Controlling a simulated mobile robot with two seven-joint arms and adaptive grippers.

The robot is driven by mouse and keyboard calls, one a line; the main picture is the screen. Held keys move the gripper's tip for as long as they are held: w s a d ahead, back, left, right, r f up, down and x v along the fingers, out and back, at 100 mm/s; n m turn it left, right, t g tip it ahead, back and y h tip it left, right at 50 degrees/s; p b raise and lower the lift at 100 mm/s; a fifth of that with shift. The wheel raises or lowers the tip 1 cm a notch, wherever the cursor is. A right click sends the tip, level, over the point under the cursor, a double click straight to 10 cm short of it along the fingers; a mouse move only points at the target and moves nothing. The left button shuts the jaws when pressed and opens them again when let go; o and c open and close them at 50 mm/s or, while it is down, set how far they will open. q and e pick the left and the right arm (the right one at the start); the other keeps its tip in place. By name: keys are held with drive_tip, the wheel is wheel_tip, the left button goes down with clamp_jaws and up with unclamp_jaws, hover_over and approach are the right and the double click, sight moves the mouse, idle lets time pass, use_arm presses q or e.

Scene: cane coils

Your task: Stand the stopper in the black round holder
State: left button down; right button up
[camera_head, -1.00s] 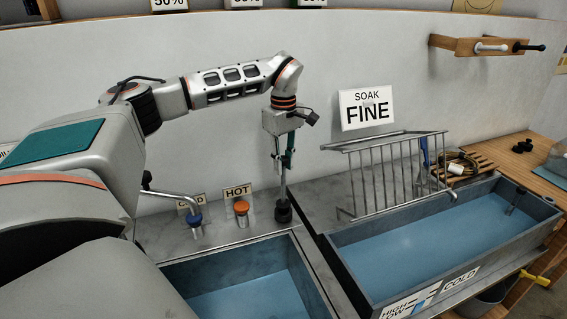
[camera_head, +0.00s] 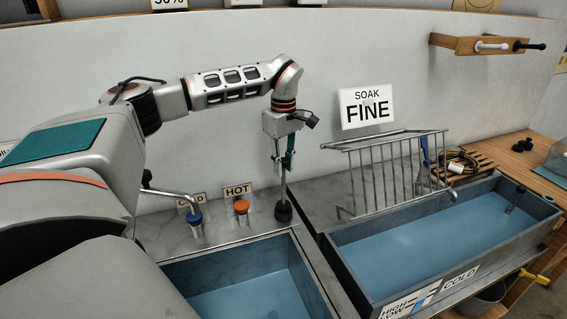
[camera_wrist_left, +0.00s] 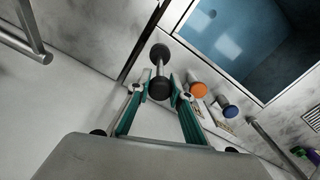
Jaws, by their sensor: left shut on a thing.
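The stopper (camera_head: 284,190) is a thin grey rod that stands about upright below my left gripper (camera_head: 284,158). In the left wrist view, its black knob (camera_wrist_left: 159,88) sits between the green-sided fingers of my left gripper (camera_wrist_left: 155,92), which is shut on it. The rod's lower end meets a dark round piece on the counter, where the black round holder (camera_head: 283,213) appears to be. I cannot tell the plug from the holder there, nor how deep the stopper sits. My right gripper is not in view.
A blue-topped tap (camera_head: 194,218) and an orange-topped tap (camera_head: 241,208) stand left of the holder. A sink (camera_head: 232,260) with blue water is in front. A metal rack (camera_head: 387,170) and a long soak basin (camera_head: 440,245) are at right.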

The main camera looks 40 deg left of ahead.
use_arm(q)
drive_tip(key=shift+f, duration=0.85)
drive_tip(key=c, duration=1.7)
unclamp_jaws()
wheel_tip(320, 180, up, 12)
